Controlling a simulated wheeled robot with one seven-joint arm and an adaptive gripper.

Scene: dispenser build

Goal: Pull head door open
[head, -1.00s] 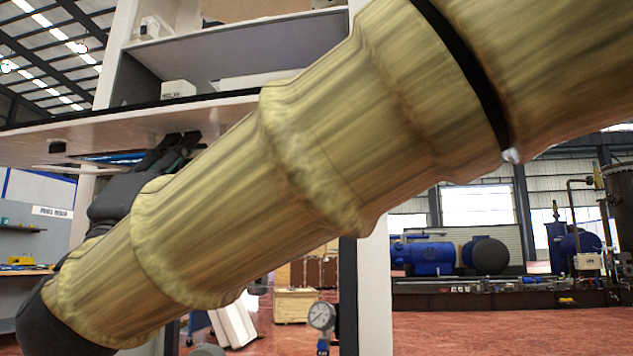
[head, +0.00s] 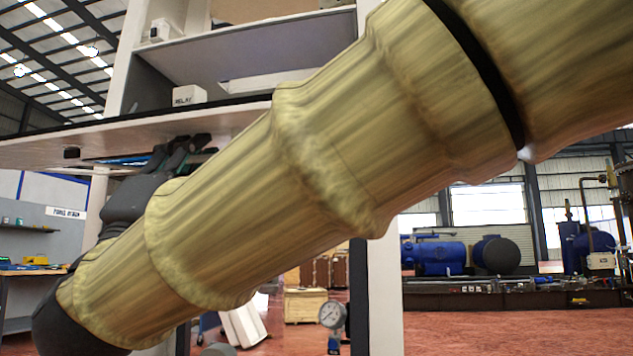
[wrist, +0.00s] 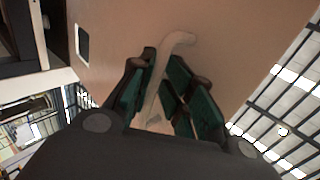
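The head door appears to be the wide pale panel (head: 60,150) that juts left from the cabinet in the head view, seen nearly edge-on from below. In the wrist view its flat beige face (wrist: 235,45) fills the upper middle, with a pale curved handle (wrist: 181,39) on it. My gripper (wrist: 165,85) has its dark, green-padded fingers on both sides of the handle, close against it, and looks shut on it. In the head view the gripper (head: 185,150) is just under the panel, partly hidden by my arm.
The cabinet's shelves (head: 250,55) rise above the panel, with a small white box labelled RELAY (head: 188,95). Red floor is open at right, before blue tanks (head: 440,257).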

